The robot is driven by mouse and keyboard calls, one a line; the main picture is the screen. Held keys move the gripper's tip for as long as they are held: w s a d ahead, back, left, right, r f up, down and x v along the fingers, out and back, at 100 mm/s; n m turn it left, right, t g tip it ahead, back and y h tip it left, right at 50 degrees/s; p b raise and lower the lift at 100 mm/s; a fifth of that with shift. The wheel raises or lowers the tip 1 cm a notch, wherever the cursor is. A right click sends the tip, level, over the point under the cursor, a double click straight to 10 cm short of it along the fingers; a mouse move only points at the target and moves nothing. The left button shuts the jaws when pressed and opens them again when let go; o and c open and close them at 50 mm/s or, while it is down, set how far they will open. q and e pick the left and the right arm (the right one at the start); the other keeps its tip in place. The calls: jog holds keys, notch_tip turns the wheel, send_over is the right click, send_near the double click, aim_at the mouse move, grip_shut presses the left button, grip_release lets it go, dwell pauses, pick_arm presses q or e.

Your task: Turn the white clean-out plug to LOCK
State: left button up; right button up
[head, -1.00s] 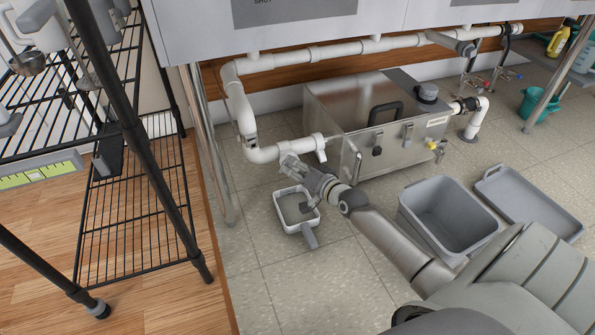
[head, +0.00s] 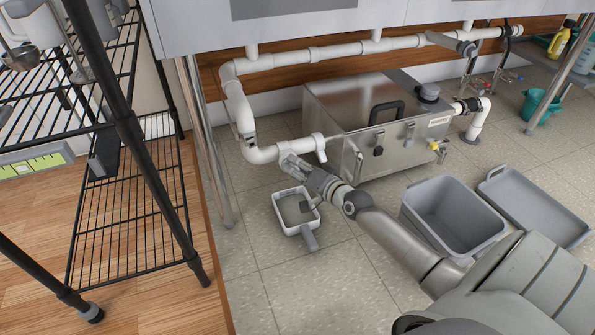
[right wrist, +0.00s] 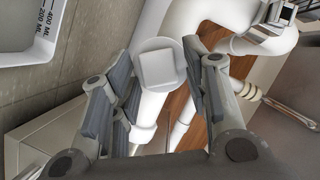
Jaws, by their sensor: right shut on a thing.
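The white clean-out plug (right wrist: 157,66) has a raised square head. It sits on the end of a white pipe and shows between my right gripper's fingers in the right wrist view (right wrist: 163,82). The right gripper is shut on the plug, with a grey padded finger on either side. In the head view my right gripper (head: 288,160) is at the low end of the white drain pipe (head: 238,105), left of the steel box. There the gripper hides the plug. I cannot make out a LOCK mark. My left gripper is not in view.
A small white basin (head: 279,211) lies on the floor just below the gripper. The steel box (head: 340,120) stands to its right. A grey bin (head: 412,218) and its lid (head: 535,205) lie farther right. A black wire rack (head: 150,175) stands at left.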

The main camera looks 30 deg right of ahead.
jog(key=shift+w+d+r+m+t+b, duration=0.1)
jog(key=shift+w+d+m+t+b, duration=0.2)
jog(key=shift+b, duration=0.4)
jog(key=shift+s+d+r+m+t+b, duration=0.1)
jog(key=shift+m+b, duration=0.3)
jog(key=shift+b, duration=0.3)
jog(key=o, duration=1)
jog(key=shift+w+a+f, duration=0.1)
jog(key=shift+w+a, duration=0.05)
jog(key=o, duration=0.3)
jog(key=shift+w+a+f, duration=0.1)
jog(key=shift+a, duration=0.05)
jog(key=shift+s, duration=0.2)
jog(key=s+p, duration=0.1)
jog(key=s, duration=0.2)
jog(key=shift+s, duration=0.2)
